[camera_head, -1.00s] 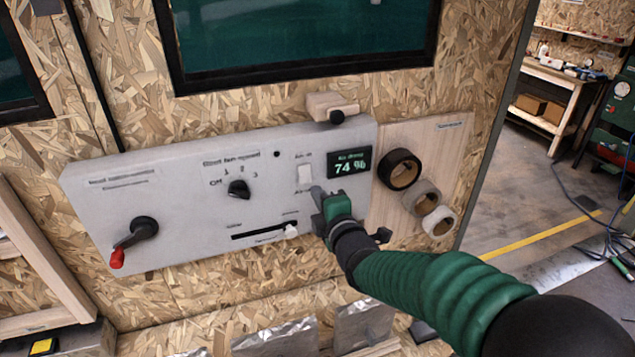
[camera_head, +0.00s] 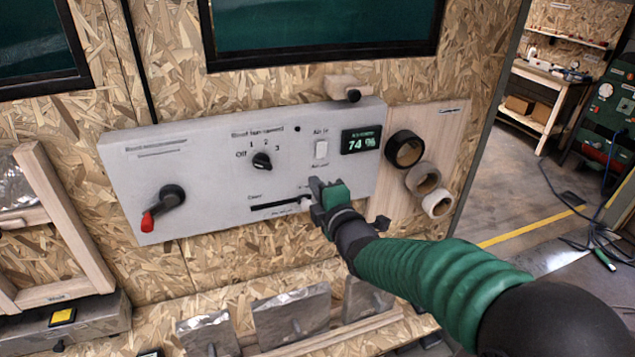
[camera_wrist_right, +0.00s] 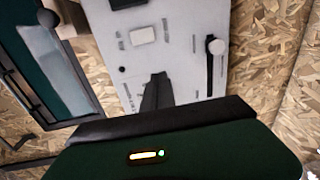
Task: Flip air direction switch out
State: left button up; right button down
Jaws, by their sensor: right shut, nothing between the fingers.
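The air direction switch is a small white rocker (camera_head: 321,149) on the grey control panel (camera_head: 215,205), between labels that look like air in above and air out below. The switch also shows in the right wrist view (camera_wrist_right: 143,34). My right gripper (camera_head: 314,183) is shut and empty. Its tips are just below the switch and its lower label, close to the panel; I cannot tell if they touch it. The tips also show in the right wrist view (camera_wrist_right: 157,80), apart from the switch. My left gripper is not in view.
A slider (camera_head: 304,203) in a black slot is beside my gripper. A black knob (camera_head: 262,161), a red-tipped crank (camera_head: 165,207) and a 74 % display (camera_head: 361,141) are on the panel. Several tape rolls (camera_head: 405,149) hang to its right. A wooden block (camera_head: 342,87) tops the panel.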

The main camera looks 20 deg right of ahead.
jog(key=s+d+f+b, duration=0.1)
jog(key=s+d+f, duration=0.1)
jog(key=s+d, duration=0.35)
jog(key=w+a+f, duration=0.1)
jog(key=a, duration=0.3)
jog(key=s+d+f+m+g, duration=0.2)
jog(key=s+f+m+g, duration=0.25)
jog(key=f, duration=0.35)
jog(key=s+d+f+m+g, duration=0.1)
jog(key=s+f+m+g, duration=0.3)
jog(key=f, duration=0.4)
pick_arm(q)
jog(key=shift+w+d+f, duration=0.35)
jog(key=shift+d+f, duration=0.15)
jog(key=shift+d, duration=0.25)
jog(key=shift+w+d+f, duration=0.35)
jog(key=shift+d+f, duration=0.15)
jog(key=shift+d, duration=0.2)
pick_arm(e)
jog(key=s+f+m+g, duration=0.5)
jog(key=s+f+m, duration=0.4)
jog(key=s, duration=0.4)
jog(key=shift+s+a+m+g+h, duration=0.3)
jog(key=shift+a+m+g, duration=0.1)
jog(key=shift+m, duration=0.25)
